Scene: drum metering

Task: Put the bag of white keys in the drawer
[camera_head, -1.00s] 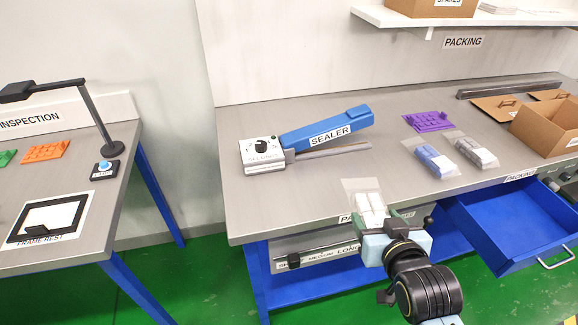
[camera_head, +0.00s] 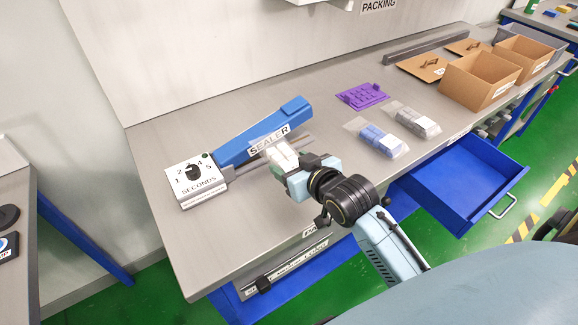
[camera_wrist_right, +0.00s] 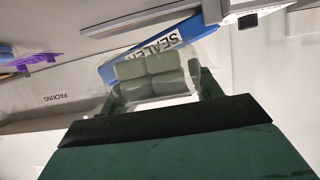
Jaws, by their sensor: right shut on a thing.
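My right gripper (camera_head: 299,174) is shut on a clear bag of white keys (camera_head: 281,153) and holds it over the front part of the packing table, just in front of the sealer. In the right wrist view the bag of white keys (camera_wrist_right: 148,77) sits between the two fingers, its keys looking greenish-grey. The blue drawer (camera_head: 462,180) under the table is pulled open and looks empty; it lies to the right of my right gripper. My left gripper is not in view.
The blue sealer (camera_head: 262,134) stands behind the gripper. Bags of blue keys (camera_head: 377,138) and grey keys (camera_head: 413,121), a purple key tray (camera_head: 362,95) and an open cardboard box (camera_head: 480,78) lie to the right. A long bar (camera_head: 425,45) lies at the back.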

